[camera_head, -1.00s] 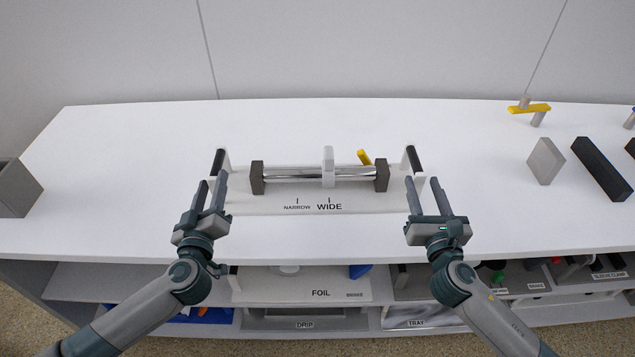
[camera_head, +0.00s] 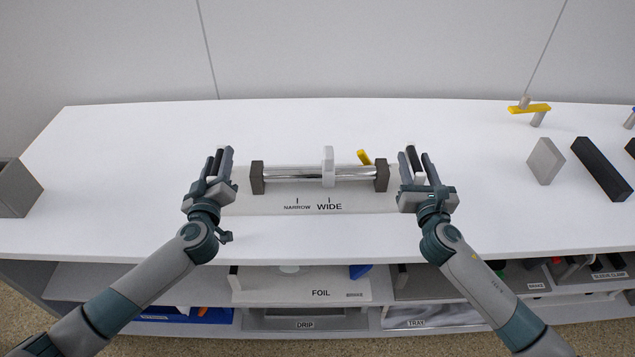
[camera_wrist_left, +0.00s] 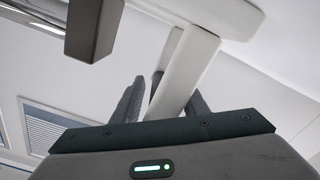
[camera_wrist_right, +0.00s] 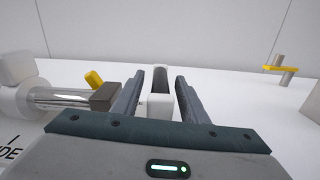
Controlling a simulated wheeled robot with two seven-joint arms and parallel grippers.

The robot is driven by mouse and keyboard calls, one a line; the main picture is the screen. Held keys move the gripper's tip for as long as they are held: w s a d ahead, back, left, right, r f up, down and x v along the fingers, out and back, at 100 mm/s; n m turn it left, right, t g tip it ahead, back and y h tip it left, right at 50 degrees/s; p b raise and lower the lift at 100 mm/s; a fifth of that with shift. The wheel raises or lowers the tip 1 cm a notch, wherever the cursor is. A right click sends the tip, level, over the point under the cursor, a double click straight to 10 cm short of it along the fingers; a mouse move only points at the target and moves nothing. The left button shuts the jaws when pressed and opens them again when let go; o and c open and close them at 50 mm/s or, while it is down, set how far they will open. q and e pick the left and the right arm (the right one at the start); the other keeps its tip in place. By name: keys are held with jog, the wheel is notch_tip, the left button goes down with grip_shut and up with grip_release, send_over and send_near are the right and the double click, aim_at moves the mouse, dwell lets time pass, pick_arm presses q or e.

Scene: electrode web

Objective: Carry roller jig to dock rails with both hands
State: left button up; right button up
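The roller jig (camera_head: 310,203) is a white plate with a shiny roller (camera_head: 300,174) between dark end blocks, marked NARROW and WIDE, on the white table. A black-gripped handle stands at each end. My left gripper (camera_head: 219,163) is at the left handle; in the left wrist view the white handle (camera_wrist_left: 184,75) lies between its spread fingers. My right gripper (camera_head: 418,165) is at the right handle; in the right wrist view the handle (camera_wrist_right: 160,92) stands between the fingers with gaps on both sides. Both grippers are open. I see no dock rails that I can identify.
A grey block (camera_head: 545,161), a black bar (camera_head: 601,168) and a yellow-topped stand (camera_head: 530,110) are at the right. Shelves with labelled trays lie below the table front. The table behind the jig is clear.

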pick_arm(q)
grip_shut()
pick_arm(e)
grip_shut()
pick_arm(q)
jog(key=shift+d, duration=0.25)
pick_arm(e)
jog(key=shift+a, duration=0.2)
dwell(0.5)
pick_arm(q)
jog(key=shift+r, duration=0.25)
pick_arm(e)
jog(key=shift+r, duration=0.25)
